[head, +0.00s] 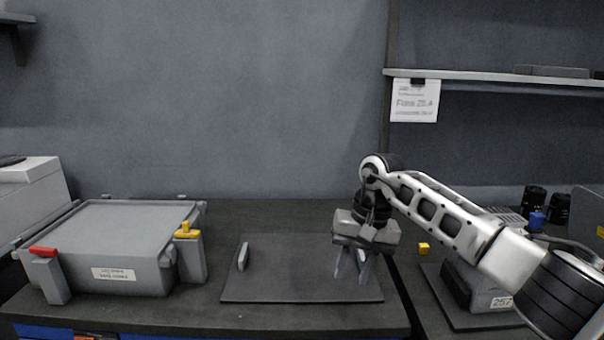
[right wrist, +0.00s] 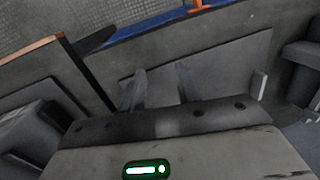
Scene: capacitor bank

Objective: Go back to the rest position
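My right gripper (head: 351,272) hangs pointing down over the right part of a dark grey plate (head: 290,290) on the bench. Its two fingers are apart with nothing between them. The right wrist view also shows the open fingers (right wrist: 160,88) with bare plate behind them. I cannot tell whether the fingertips touch the plate. A small grey upright piece (head: 243,256) stands at the plate's left edge, well away from the gripper. My left gripper is in neither view.
A grey lidded box (head: 115,240) with a red latch (head: 43,250) and a yellow latch (head: 187,231) stands at the left. A shelf (head: 500,80) overhangs the right.

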